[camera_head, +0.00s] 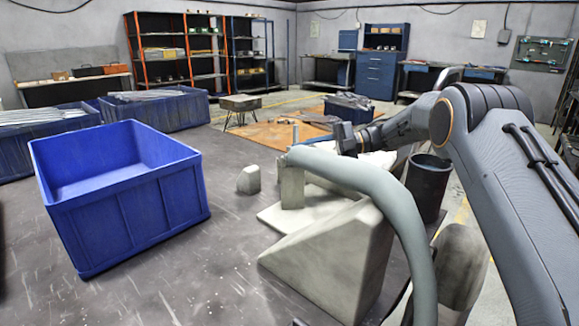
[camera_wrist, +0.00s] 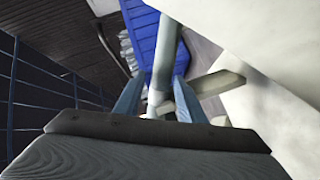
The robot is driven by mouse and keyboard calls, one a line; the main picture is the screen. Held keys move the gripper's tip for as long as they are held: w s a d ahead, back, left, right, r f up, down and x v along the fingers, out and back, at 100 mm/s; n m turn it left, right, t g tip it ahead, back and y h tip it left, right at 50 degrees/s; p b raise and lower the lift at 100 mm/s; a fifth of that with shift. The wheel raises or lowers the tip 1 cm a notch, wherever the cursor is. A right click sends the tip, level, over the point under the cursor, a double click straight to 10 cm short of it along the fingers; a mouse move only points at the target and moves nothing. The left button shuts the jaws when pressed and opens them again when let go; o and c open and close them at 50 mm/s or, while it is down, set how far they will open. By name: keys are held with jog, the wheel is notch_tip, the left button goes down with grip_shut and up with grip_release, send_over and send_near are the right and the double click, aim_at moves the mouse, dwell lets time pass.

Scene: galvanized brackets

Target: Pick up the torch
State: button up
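The pale grey tube (camera_head: 350,172), which I take to be the torch, curves across the top of a pale stand and bends down at the right in the head view. In the wrist view a grey cylinder (camera_wrist: 168,45) runs down the middle, in line with the gap between my fingers; I cannot tell whether it is the same tube. My gripper (camera_head: 306,145) is beside the upper end of the tube in the head view, its pale blue fingers pointing left. In the wrist view my gripper (camera_wrist: 158,95) has its fingers apart, with no clear grip on anything.
A large empty blue bin (camera_head: 180,196) stands on the dark worktop at left. A small grey block (camera_head: 249,180) sits between it and the pale wedge-shaped stand (camera_head: 335,255). A dark cylindrical container (camera_head: 428,185) is at right. Bare worktop lies in front of the bin.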

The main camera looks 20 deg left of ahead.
aim_at(286, 159)
jog(key=x, duration=0.8)
jog(key=shift+s+d+p, duration=0.2)
jog(key=shift+s+p, duration=0.15)
jog(key=shift+s, duration=0.05)
jog(key=c, duration=0.7)
jog(key=shift+c, duration=0.6)
jog(key=shift+r, duration=0.1)
